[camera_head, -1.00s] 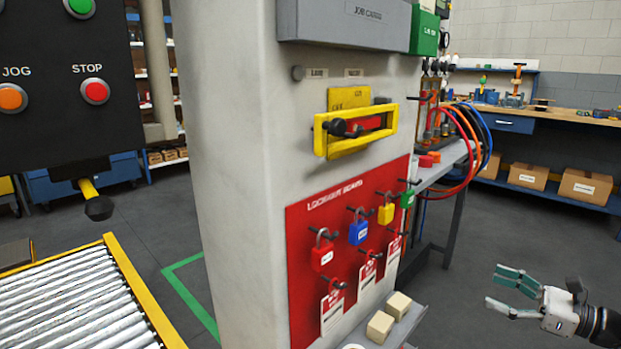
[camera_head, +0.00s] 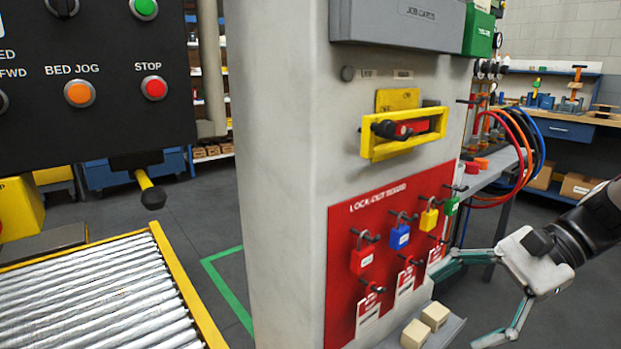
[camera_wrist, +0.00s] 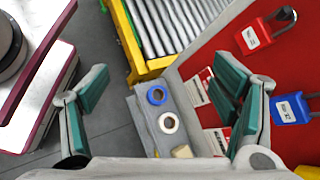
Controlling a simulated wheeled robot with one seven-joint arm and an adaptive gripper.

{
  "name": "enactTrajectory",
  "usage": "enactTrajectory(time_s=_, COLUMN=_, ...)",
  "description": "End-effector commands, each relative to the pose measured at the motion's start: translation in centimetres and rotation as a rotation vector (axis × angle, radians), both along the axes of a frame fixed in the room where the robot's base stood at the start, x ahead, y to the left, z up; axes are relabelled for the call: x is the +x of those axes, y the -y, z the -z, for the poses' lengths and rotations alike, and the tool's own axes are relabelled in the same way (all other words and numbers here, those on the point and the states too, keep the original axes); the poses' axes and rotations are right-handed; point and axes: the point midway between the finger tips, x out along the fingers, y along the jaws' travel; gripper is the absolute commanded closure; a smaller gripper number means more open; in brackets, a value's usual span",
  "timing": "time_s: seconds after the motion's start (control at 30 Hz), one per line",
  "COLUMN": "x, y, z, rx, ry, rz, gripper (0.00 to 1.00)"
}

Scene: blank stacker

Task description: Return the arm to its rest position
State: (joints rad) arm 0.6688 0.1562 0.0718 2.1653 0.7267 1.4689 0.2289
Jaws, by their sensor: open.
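My gripper (camera_head: 459,307) is at the lower right of the head view, with its dark arm coming in from the right edge. It is open and empty, its fingers spread wide and pointing left. Its upper finger overlaps the right edge of the red lockout board (camera_head: 338,242) in the picture. In the wrist view my gripper (camera_wrist: 162,90) also shows open, with floor and a small shelf between its green-padded fingers. The right finger covers part of the red board there; whether it touches cannot be told.
The board on the white column (camera_head: 280,180) carries a red padlock (camera_head: 363,260), a blue padlock (camera_head: 400,236) and tags. A small grey shelf (camera_wrist: 146,128) holds a blue ring (camera_wrist: 157,95) and a white ring (camera_wrist: 168,122). A roller conveyor (camera_head: 100,295) stands left. Hoses (camera_head: 530,150) hang behind.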

Motion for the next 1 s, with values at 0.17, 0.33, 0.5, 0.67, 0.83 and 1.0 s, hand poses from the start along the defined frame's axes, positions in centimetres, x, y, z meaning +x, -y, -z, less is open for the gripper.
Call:
enactTrajectory(time_s=0.17, x=-5.5, y=-4.0, z=-1.5, rx=-0.196, ry=0.084, rz=-0.252, gripper=0.20)
enactTrajectory(time_s=0.33, x=-10.8, y=-5.7, z=-2.0, rx=-0.372, ry=0.176, rz=-0.479, gripper=0.20)
enactTrajectory(time_s=0.5, x=-15.5, y=-5.8, z=-1.9, rx=-0.540, ry=0.282, rz=-0.689, gripper=0.20)
enactTrajectory(time_s=0.67, x=-18.5, y=-5.0, z=-1.5, rx=-0.664, ry=0.373, rz=-0.838, gripper=0.20)
enactTrajectory(time_s=0.83, x=-20.4, y=-4.0, z=-1.1, rx=-0.759, ry=0.449, rz=-0.948, gripper=0.20)
enactTrajectory(time_s=1.0, x=-21.7, y=-3.0, z=-0.7, rx=-0.839, ry=0.517, rz=-1.036, gripper=0.20)
